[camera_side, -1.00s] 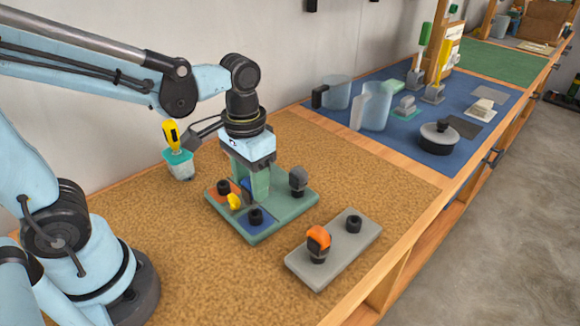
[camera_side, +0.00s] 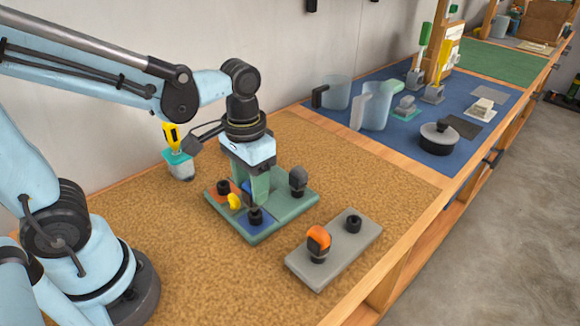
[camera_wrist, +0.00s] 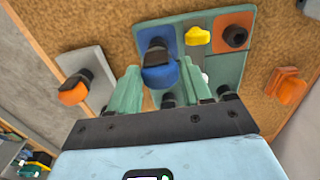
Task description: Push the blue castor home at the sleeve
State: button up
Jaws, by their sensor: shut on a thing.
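The blue castor (camera_wrist: 160,75) sits between the green fingers of my gripper (camera_wrist: 160,68) in the wrist view. My gripper is shut on it. Beyond the castor is a black sleeve (camera_wrist: 157,46) on a blue square of the green base. Whether the castor has entered the sleeve cannot be told. In the side view my gripper (camera_side: 257,201) points down over the front corner of the base (camera_side: 280,209), close to the sleeve (camera_side: 255,215). The fingers hide most of the castor there.
The base also carries an empty black sleeve (camera_side: 223,187) on an orange square, a yellow piece (camera_side: 234,201) and a grey castor (camera_side: 298,180). A grey tray (camera_side: 338,258) in front holds an orange castor (camera_side: 318,238) and a sleeve. A yellow-handled tool (camera_side: 171,136) stands behind.

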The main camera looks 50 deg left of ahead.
jog(key=shift+f, duration=1.4)
grip_shut()
jog(key=o, duration=1.4)
grip_release()
jog(key=shift+c, duration=0.2)
jog(key=shift+r, duration=0.1)
jog(key=shift+r, duration=3.9)
jog(key=shift+r, duration=0.15)
notch_tip(320, 180, up, 12)
jog(key=f, duration=0.1)
jog(key=a+f+t, duration=0.3)
jog(key=f+t, duration=0.4)
jog(key=f, duration=0.5)
jog(key=shift+w+a, duration=0.3)
jog(key=shift+w, duration=0.05)
